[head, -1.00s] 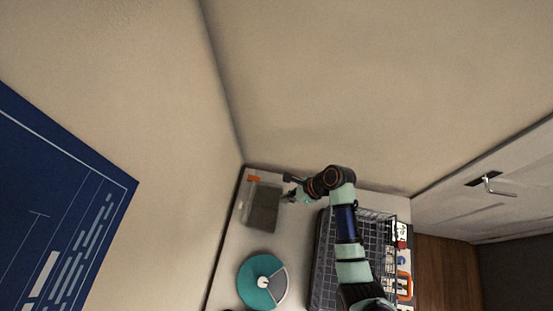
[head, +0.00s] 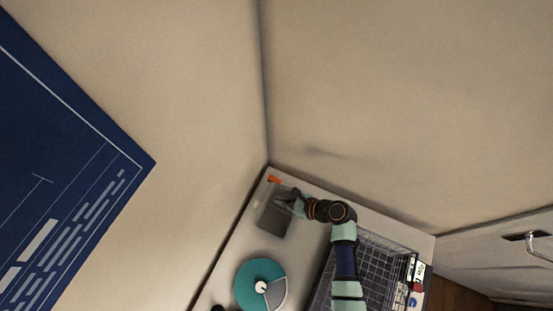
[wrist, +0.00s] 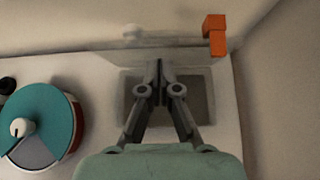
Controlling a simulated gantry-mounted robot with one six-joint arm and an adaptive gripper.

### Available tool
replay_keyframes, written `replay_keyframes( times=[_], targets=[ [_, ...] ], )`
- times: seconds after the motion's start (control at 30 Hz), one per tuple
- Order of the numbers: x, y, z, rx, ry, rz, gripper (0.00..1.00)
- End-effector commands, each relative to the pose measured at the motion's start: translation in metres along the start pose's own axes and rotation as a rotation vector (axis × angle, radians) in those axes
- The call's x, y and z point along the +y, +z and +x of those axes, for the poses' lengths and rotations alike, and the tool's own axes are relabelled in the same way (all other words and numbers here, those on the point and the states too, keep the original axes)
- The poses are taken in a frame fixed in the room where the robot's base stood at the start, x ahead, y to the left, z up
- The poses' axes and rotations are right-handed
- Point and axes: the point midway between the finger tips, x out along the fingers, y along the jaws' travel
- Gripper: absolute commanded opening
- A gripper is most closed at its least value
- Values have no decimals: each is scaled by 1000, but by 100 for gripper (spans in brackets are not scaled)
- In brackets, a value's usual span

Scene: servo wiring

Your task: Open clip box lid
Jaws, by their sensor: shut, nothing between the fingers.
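The clip box (head: 271,222) is a grey see-through box in the back corner of the table. In the wrist view its dark inside (wrist: 200,98) shows below my gripper. A clear panel (wrist: 105,55), which looks like its lid, extends from its back edge towards the wall and appears raised; its exact angle is hard to tell. An orange piece (wrist: 215,32) is at the far right end of this panel and also shows in the head view (head: 274,179). My gripper (wrist: 159,66) is shut and empty, its fingertips over the box near the panel. Contact is unclear.
A teal and grey round dial (head: 260,285) lies left of the box in the wrist view. A dark wire basket (head: 377,272) stands on the table under my arm. Walls rise close behind the box. Bare white table (head: 232,250) lies around the dial.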

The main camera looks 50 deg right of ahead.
Motion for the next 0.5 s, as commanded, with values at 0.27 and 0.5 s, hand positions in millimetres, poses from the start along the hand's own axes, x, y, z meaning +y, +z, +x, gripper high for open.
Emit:
replay_keyframes(
  times=[0.27,0.5],
  targets=[
    [0,16,15,0,0,1,0],
    [0,16,15,0,0,2,0]
  ],
)
